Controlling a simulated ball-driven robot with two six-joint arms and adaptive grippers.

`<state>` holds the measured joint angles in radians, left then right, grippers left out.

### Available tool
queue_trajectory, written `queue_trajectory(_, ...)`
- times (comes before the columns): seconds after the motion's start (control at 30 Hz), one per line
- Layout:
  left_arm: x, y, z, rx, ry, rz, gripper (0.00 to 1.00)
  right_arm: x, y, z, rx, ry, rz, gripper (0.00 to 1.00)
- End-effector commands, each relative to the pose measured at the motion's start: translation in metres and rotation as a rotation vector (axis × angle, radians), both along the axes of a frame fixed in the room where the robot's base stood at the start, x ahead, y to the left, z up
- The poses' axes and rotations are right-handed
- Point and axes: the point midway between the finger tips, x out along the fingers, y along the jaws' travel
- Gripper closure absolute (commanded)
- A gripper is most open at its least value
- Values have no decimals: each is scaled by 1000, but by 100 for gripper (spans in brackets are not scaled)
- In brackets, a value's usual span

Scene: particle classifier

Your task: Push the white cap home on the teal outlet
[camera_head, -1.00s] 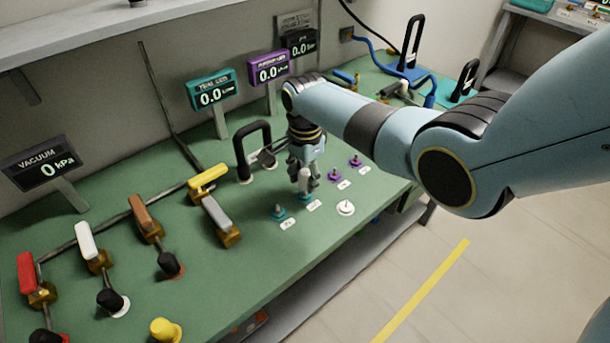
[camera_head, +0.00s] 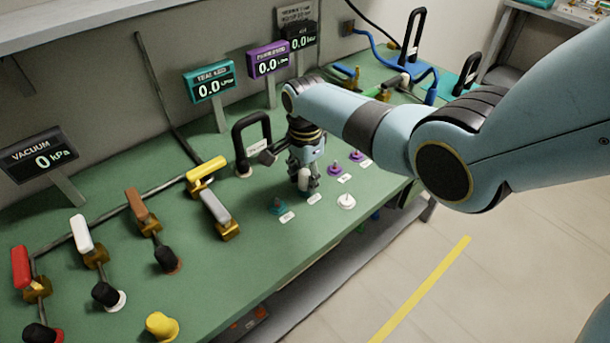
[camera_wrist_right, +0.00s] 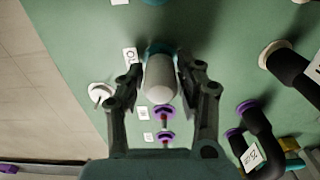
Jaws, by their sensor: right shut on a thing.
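The white cap (camera_wrist_right: 161,80) is upright between the fingers of my right gripper (camera_head: 304,182), which is shut on it. In the wrist view my right gripper (camera_wrist_right: 162,88) has a finger on each side of the cap. A teal outlet (camera_wrist_right: 158,47) shows as a ring at the cap's far end, mostly hidden by the cap. The cap appears to be on or right at this outlet; how deep it sits cannot be told. Another teal outlet (camera_head: 278,207) stands bare to the left in the head view. My left gripper is not in view.
Two purple outlets (camera_head: 335,169) stand to the right and a white round fitting (camera_head: 346,201) in front. A black handle (camera_head: 252,142) rises close behind my gripper. Valves with coloured levers (camera_head: 216,213) stand left. The green bench (camera_head: 260,265) is clear in front.

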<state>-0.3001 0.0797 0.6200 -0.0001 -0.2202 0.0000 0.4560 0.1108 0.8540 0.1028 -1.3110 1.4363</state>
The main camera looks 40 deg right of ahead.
Motion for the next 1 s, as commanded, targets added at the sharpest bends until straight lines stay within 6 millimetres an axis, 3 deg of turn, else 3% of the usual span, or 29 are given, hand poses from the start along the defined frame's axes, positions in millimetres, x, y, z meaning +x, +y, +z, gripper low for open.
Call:
queue_trajectory(0.07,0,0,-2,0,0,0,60,-1,0,-4,0,2,0,92)
queue_trajectory(0.1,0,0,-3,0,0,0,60,-1,0,-4,0,2,0,63)
queue_trajectory(0.3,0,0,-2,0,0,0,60,0,0,-3,0,1,0,37)
queue_trajectory(0.67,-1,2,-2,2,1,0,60,1,0,3,0,-1,0,37)
queue_trajectory(0.87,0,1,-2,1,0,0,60,0,0,31,-1,-3,0,37)
queue_trajectory(1.0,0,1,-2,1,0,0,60,0,0,65,-1,-4,0,37)
